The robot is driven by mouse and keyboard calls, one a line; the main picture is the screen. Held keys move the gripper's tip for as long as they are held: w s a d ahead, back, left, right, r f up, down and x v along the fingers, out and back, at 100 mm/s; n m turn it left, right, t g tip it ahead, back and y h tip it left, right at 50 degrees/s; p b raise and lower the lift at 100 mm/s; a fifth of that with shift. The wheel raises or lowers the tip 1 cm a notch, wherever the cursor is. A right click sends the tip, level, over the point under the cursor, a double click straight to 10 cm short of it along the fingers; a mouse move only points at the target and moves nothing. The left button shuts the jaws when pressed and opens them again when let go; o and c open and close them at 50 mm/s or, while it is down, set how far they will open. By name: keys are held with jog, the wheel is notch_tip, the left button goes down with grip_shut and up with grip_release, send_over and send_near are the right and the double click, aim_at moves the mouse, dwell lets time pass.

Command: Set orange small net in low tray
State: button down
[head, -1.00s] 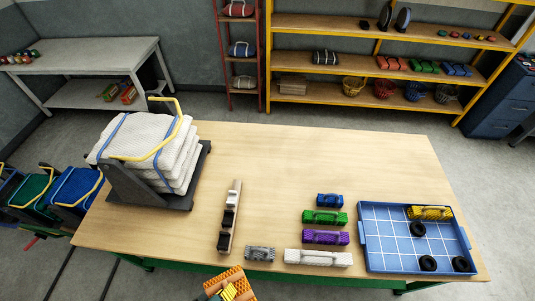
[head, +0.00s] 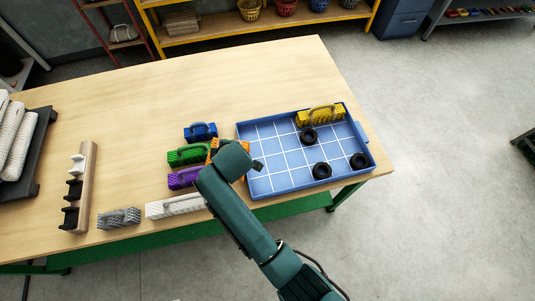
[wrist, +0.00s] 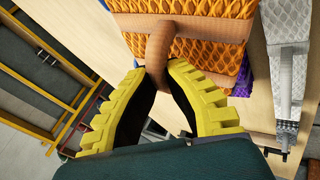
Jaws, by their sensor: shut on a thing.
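The orange small net (head: 214,146) is a ribbed block with a brown looped handle. In the wrist view the orange net (wrist: 200,48) fills the upper middle. My gripper (wrist: 158,70) has yellow toothed fingers shut on its handle. In the head view my green arm hides the fingers and most of the net, which shows beside the tray's left edge. The low tray (head: 284,158) is blue with a white grid. It holds a yellow net (head: 321,115) at the back and several black rings (head: 322,170). I cannot tell the net's height above the table.
Blue (head: 200,132), green (head: 188,155), purple (head: 184,178), white (head: 175,206) and grey (head: 119,218) nets stand left of the tray. A wooden rack (head: 80,187) lies further left. The tray's left and middle cells look clear. The table's back is bare.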

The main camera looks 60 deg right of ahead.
jog(key=s+d+n+y+b, duration=0.15)
jog(key=d+b, duration=0.25)
jog(key=d, duration=0.4)
jog(key=s+d+n+t+b, duration=0.1)
jog(key=s+d+n+b, duration=0.2)
jog(key=d, duration=0.5)
jog(key=s+d+y+b, duration=0.1)
jog(key=s+d+b, duration=0.25)
jog(key=d, duration=0.45)
jog(key=f+b, duration=0.1)
jog(key=f, duration=0.2)
jog(key=f+b, duration=0.1)
jog(key=f, duration=0.2)
jog(key=w+f, duration=0.1)
jog(key=f, duration=0.2)
jog(key=shift+a+f+b, duration=0.1)
jog(key=shift+a+b, duration=0.2)
jog(key=shift+b, duration=0.1)
jog(key=c, duration=1.5)
grip_release()
jog(key=shift+o, duration=1.3)
jog(key=p+v, duration=0.3)
jog(key=v, duration=0.9)
